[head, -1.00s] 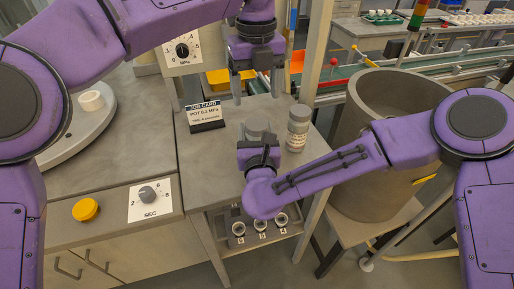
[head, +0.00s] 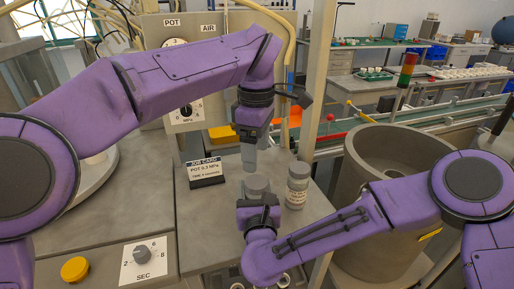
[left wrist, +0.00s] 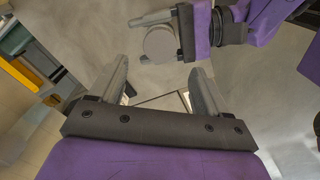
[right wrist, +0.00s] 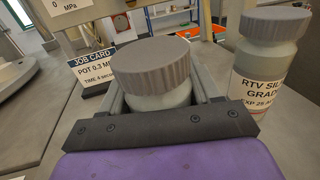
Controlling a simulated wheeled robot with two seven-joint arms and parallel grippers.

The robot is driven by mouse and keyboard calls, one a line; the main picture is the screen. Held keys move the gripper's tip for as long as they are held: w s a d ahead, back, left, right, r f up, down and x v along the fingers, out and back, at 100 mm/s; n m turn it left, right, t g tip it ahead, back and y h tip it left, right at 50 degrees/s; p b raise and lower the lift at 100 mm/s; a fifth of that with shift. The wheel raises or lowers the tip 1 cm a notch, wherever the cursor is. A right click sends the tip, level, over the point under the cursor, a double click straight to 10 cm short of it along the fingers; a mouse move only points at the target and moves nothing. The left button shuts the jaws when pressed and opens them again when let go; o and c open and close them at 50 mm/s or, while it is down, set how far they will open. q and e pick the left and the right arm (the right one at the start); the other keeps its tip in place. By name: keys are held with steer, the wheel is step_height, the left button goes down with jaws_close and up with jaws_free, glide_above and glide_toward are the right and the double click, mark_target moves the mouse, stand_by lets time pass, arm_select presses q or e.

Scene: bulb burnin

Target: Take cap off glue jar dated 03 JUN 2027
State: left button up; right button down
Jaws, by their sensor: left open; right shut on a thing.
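A jar with a ribbed grey cap (right wrist: 155,58) is held upright in my right gripper (right wrist: 160,100); its label is hidden, so its date cannot be read. My left gripper (head: 249,168) is open and empty, just above and slightly behind the jar's cap. In the left wrist view the held jar's round cap (left wrist: 160,44) lies beyond the open fingertips of my left gripper (left wrist: 160,72). A second grey-capped jar (head: 298,185) stands to the right; its label (right wrist: 255,92) reads "EXP 25 A", the rest cut off.
A job card (head: 205,172) stands left of the jars. A large grey drum (head: 365,205) stands right of the bench. A dial panel (head: 143,262) and a yellow button (head: 75,269) are at the front left. Bare grey bench top (head: 205,225) lies left of the held jar.

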mark_target(256, 180)
arm_select(q)
steer(key=shift+f+m, duration=0.1)
steer(key=shift+m, duration=0.8)
step_height(256, 180, down, 8)
steer(key=shift+r, duration=0.1)
steer(key=c, duration=1.1)
steer(key=n, duration=0.8)
steer(key=shift+n, duration=0.3)
steer(key=n, duration=1.2)
steer(key=shift+r, duration=0.1)
steer(key=n, duration=0.6)
steer(key=shift+w, duration=0.1)
arm_select(e)
steer(key=shift+a, duration=0.1)
arm_select(q)
steer(key=n, duration=0.5)
steer(key=shift+n, duration=0.4)
steer(key=n, duration=0.3)
steer(key=shift+n, duration=0.3)
steer(key=shift+r, duration=0.2)
